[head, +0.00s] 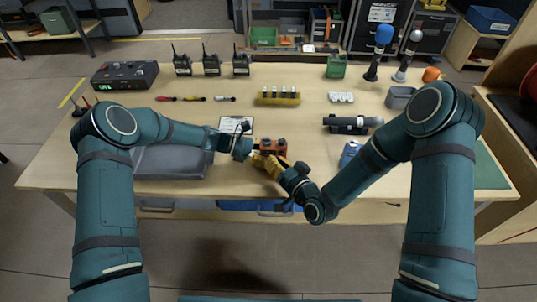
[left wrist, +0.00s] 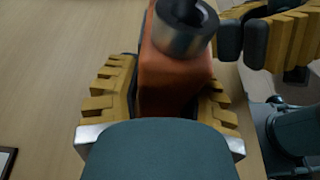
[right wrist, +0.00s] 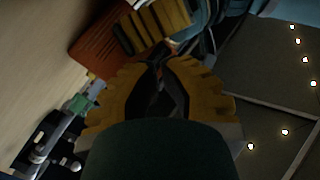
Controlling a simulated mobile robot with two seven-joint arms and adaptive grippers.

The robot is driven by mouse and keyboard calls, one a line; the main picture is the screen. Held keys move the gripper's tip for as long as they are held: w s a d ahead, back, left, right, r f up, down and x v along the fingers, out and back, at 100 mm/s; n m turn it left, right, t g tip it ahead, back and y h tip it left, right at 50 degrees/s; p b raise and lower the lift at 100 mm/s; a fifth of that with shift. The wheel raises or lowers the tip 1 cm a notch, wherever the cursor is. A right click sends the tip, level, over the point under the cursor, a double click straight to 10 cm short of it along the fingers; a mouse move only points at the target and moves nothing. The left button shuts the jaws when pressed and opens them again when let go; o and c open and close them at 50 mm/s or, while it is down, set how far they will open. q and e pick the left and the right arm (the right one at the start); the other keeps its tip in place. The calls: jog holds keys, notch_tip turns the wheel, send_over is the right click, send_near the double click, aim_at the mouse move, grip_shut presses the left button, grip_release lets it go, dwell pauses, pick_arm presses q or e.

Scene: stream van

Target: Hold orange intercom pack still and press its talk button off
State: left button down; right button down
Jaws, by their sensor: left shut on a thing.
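The orange intercom pack (head: 281,146) stands near the front edge of the wooden table in the head view. My left gripper (head: 256,148) is shut on it. In the left wrist view the pack (left wrist: 172,82) sits between the yellow fingers, with a dark, metal-collared part at its top. My right gripper (head: 262,160) is close in front of the pack; its dark fingertips (right wrist: 161,66) are together, with nothing seen between them. In the right wrist view the pack (right wrist: 103,44) lies beyond the fingers, beside the left gripper. I cannot make out the talk button.
A grey tray (head: 172,163) lies left of the pack. A dark microphone-like device (head: 350,124) and a blue item (head: 349,153) are to the right. A yellow battery rack (head: 277,97) and several radios (head: 211,64) stand farther back.

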pick_arm(q)
jog(key=shift+f, duration=0.1)
pick_arm(e)
jog(key=shift+w, duration=0.15)
jog(key=shift+w, duration=0.3)
jog(key=shift+w, duration=0.15)
dwell(0.5)
jog(key=shift+s, duration=0.6)
jog(key=shift+s, duration=3)
